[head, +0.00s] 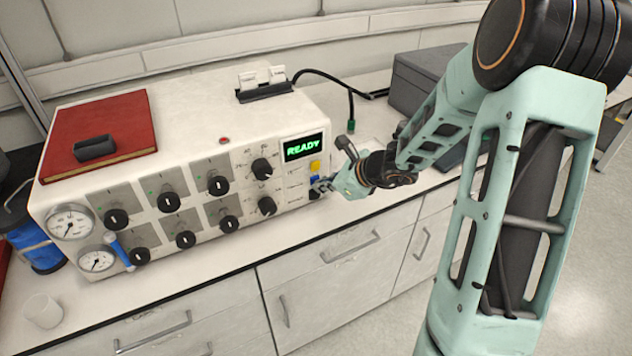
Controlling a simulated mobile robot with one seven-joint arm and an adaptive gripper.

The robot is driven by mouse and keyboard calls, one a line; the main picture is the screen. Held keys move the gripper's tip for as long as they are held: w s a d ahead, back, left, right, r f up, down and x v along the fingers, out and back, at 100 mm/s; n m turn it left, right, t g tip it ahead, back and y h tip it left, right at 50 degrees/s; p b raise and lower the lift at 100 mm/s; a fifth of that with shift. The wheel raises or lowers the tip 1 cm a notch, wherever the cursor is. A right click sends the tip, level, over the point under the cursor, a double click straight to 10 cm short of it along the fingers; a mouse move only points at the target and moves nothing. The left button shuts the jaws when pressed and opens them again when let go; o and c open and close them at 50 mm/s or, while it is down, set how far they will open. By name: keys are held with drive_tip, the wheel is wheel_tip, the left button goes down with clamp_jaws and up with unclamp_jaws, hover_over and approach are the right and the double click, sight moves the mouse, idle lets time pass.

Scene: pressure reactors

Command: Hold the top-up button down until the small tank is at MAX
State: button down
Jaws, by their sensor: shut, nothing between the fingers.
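The white reactor console (185,105) stands on the bench with a green READY display (304,147) at its right end. Below the display are a yellow button (315,165) and a blue button (313,181). I cannot read which one is the top-up button. My gripper (322,187) is shut and empty, its tips at the panel's lower right, close to the blue button. I cannot tell whether they touch it. A small blue tube (119,251) is on the panel's left end; I cannot make out a MAX mark or confirm it is the small tank.
Several black knobs (168,202) and two gauges (70,222) line the panel. A red book (100,132) lies on the console. A blue container (38,247) stands left, a white cup (43,310) in front. A grey box (425,80) is behind my arm.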

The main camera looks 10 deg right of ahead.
drive_tip(key=shift+s+d+b, duration=0.25)
drive_tip(key=shift+s+b, duration=0.05)
drive_tip(key=shift+s, duration=0.45)
drive_tip(key=shift+s, duration=0.1)
drive_tip(key=shift+s+d+b, duration=0.25)
drive_tip(key=shift+s, duration=0.5)
drive_tip(key=shift+s+d+b, duration=0.2)
drive_tip(key=shift+s+d, duration=0.05)
drive_tip(key=shift+s, duration=0.55)
drive_tip(key=shift+s+d+b, duration=0.25)
drive_tip(key=shift+s, duration=0.5)
